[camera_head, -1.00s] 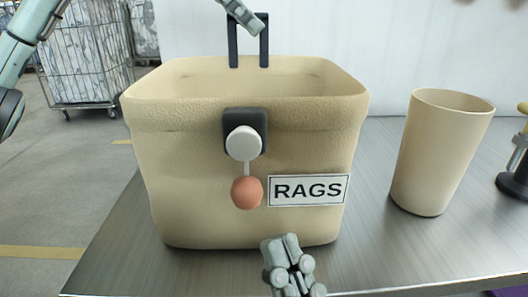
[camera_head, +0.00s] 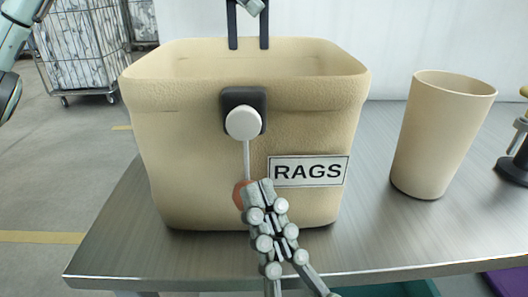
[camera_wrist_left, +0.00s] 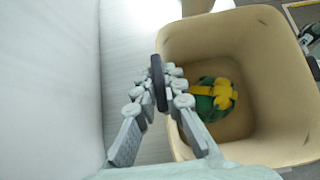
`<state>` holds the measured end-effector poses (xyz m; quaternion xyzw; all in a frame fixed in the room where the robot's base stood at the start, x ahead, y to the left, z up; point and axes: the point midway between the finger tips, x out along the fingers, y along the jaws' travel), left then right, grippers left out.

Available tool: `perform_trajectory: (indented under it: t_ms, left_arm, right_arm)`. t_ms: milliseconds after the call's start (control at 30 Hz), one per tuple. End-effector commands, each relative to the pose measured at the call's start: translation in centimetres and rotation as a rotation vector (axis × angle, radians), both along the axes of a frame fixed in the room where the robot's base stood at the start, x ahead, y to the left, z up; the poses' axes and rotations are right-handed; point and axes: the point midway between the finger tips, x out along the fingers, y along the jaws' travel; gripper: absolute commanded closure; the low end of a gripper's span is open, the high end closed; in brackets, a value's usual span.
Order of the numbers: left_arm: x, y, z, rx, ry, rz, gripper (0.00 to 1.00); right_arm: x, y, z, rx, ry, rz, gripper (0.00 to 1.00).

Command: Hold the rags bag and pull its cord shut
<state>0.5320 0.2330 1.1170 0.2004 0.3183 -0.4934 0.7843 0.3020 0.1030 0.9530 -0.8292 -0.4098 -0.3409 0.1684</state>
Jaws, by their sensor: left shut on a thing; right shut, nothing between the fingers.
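The tan rags bag (camera_head: 200,140) stands upright on the table with its wide mouth open and a RAGS label (camera_head: 308,171) on its front. A dark mount with a white disc (camera_head: 243,123) sits above the label. A pale cord (camera_head: 246,160) runs straight down from it to an orange ball (camera_head: 239,196). My right gripper (camera_head: 257,186) is shut at the ball, partly covering it. My left gripper (camera_head: 250,6) is shut on the dark handle (camera_head: 233,28) at the bag's back rim; the left wrist view shows this handle (camera_wrist_left: 158,83) between the fingers.
A green and yellow bundle (camera_wrist_left: 213,95) lies inside the bag. A tan cup (camera_head: 440,135) stands to the right, with a dark-based stand (camera_head: 515,168) beyond it. Bare metal table (camera_head: 370,215) lies between bag and cup. A wire cart (camera_head: 85,50) is behind left.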

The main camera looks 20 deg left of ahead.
Motion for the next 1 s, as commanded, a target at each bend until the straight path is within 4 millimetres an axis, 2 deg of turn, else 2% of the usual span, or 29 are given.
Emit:
perform_trajectory:
  t_ms: [33, 200, 633, 1000]
  left_arm:
    - [0.0, 0.0, 0.0, -0.001, 0.000, -0.001, 1.00]
    - [0.0, 0.0, 0.0, -0.001, 0.000, -0.001, 1.00]
    - [-0.1, 0.0, 0.0, -0.001, 0.000, -0.001, 1.00]
    - [0.0, 0.0, 0.0, 0.000, 0.000, -0.001, 1.00]
  right_arm:
    - [0.1, 0.1, -1.4, -0.009, 0.006, 0.001, 1.00]
    - [0.1, 0.1, -3.6, -0.006, 0.005, 0.000, 1.00]
    - [-0.1, -0.1, -4.0, -0.006, 0.004, 0.000, 1.00]
    - [-2.5, -3.2, -7.9, -0.007, 0.006, 0.001, 1.00]
